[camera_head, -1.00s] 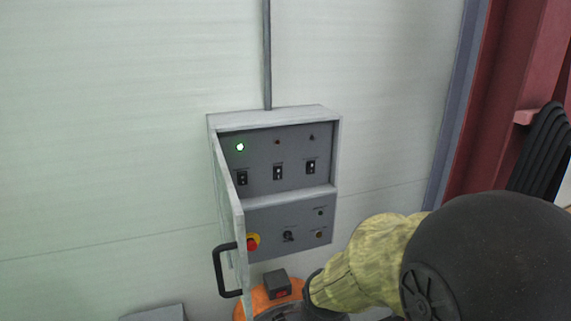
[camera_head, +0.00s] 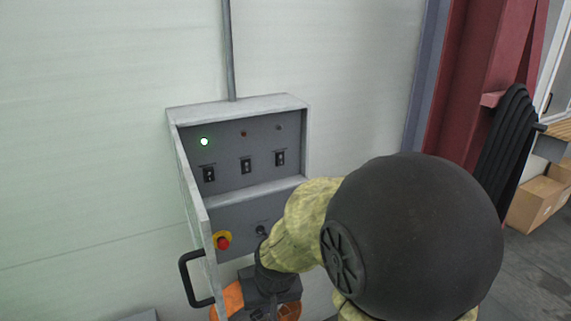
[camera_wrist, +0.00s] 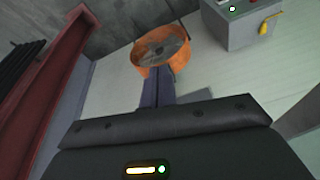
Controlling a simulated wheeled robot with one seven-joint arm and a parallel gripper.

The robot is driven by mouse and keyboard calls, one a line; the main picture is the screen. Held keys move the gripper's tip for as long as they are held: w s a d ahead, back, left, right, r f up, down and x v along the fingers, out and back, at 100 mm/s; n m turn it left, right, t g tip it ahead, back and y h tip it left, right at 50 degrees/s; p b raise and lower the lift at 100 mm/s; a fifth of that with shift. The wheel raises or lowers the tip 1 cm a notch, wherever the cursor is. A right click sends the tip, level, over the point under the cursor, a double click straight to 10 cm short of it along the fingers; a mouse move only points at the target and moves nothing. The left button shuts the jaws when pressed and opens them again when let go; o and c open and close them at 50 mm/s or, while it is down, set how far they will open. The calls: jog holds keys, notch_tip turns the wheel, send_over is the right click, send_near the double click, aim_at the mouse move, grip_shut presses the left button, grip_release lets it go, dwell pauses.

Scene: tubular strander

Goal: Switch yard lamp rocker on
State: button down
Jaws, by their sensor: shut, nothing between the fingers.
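A green lamp (camera_head: 204,141) glows above the left rocker; the lamps above the other two are dark. My gripper (camera_wrist: 157,74) is shut and empty in the wrist view, its fingers together. In the head view it is low, below the rockers, fingertips hidden.
An orange round thing (camera_wrist: 145,55) lies beyond my fingers.

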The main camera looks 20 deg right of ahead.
jog(key=w+d+r+m+t+b, duration=0.2)
jog(key=w+d+r+m+t, duration=0.5)
jog(key=w+d+r+m, duration=0.8)
jog(key=w+d+r, duration=0.5)
jog(key=w, duration=0.2)
jog(key=shift+w+d+m+t+b, duration=0.2)
jog(key=shift+w+m+t+b, duration=0.1)
jog(key=shift+b, duration=0.1)
jog(key=p, duration=0.3)
send_near(282, 164)
notch_tip(282, 164, down, 3)
jog(key=w+p, duration=0.2)
jog(key=w, duration=0.3)
jog(key=shift+a+f+p, duration=0.1)
jog(key=shift+f+p, duration=0.25)
jog(key=shift+p, duration=0.05)
jog(key=shift+w+f, duration=0.1)
